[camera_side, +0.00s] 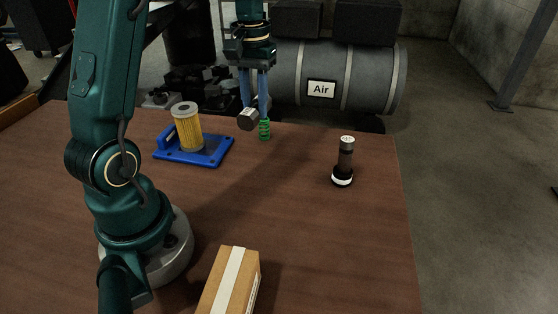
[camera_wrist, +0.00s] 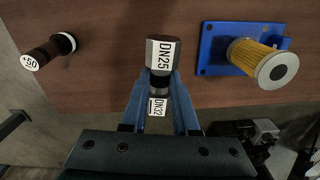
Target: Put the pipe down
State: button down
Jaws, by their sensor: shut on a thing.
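My gripper (camera_side: 256,108) is shut on the pipe, a short grey fitting with a black band. In the wrist view the fingers (camera_wrist: 161,88) clasp it around the dark middle. Its wide end (camera_wrist: 163,52) is labelled DN25 and its other end (camera_wrist: 157,107) is labelled DN32. In the side view the pipe's grey end (camera_side: 248,119) points toward the camera and a little left, lying roughly level. The pipe is near the far edge of the table (camera_side: 300,230); the gap beneath it is hard to judge.
A green spring (camera_side: 264,129) stands close by the pipe. A yellow filter (camera_side: 187,128) stands on a blue plate (camera_side: 212,151) to the left. A dark cylinder (camera_side: 344,160) stands right, and a cardboard box (camera_side: 230,285) lies in front. The middle tabletop is clear.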

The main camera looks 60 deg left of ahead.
jog(key=s+a+n, duration=0.2)
jog(key=a, duration=0.2)
send_over(289, 162)
notch_tip(289, 162, down, 7)
jog(key=shift+r, duration=0.1)
jog(key=shift+f, duration=2.05)
jog(key=c, duration=0.7)
grip_release()
jog(key=shift+f, duration=0.15)
